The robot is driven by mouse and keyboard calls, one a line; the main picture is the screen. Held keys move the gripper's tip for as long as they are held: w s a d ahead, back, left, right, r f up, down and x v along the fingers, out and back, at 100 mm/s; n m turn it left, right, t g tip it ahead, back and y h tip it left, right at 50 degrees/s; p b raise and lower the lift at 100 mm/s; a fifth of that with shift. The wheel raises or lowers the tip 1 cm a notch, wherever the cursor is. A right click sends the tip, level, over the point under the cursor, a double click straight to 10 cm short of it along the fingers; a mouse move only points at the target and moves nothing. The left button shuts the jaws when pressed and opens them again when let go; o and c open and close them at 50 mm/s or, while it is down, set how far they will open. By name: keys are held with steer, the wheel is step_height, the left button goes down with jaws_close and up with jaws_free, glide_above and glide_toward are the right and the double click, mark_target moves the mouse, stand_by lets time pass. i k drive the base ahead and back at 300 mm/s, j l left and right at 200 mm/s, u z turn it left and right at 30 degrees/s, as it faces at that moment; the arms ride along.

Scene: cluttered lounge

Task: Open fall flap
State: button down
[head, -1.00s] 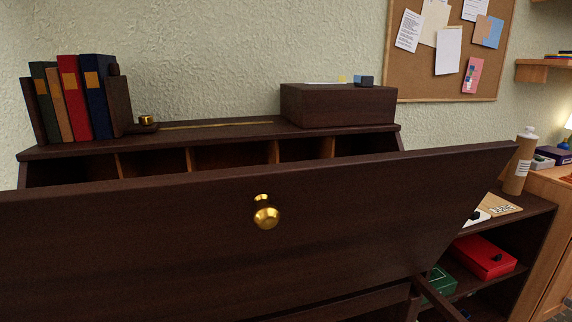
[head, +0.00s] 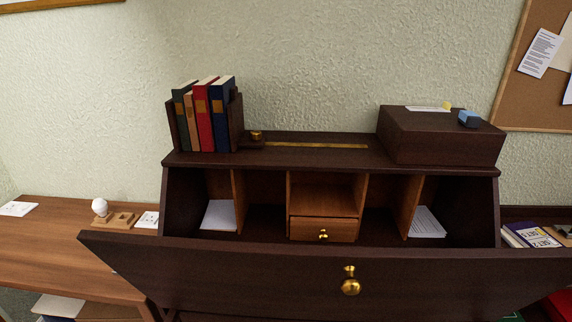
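The fall flap (head: 230,278) of the dark wooden bureau (head: 176,205) is tilted outward, partly lowered, and spans the lower part of the head view. A brass knob (head: 350,286) sits on its outer face, with a small brass piece just above it. Behind the flap's top edge the bureau's compartments show, with a small drawer (head: 322,230) in the middle and papers (head: 219,215) in the side compartments. The lower part of the flap is cut off by the frame. My gripper is not in view.
On the bureau top stand several books (head: 205,115) between bookends and a dark box (head: 440,135) with small items on it. A wooden desk (head: 60,240) is at left. More books (head: 530,236) lie at right, close to the flap's right end.

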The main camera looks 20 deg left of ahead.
mark_target(327, 282)
steer(key=k+j, duration=0.25)
steer(key=k, duration=0.15)
steer(key=k+j, duration=0.25)
steer(key=k, duration=0.1)
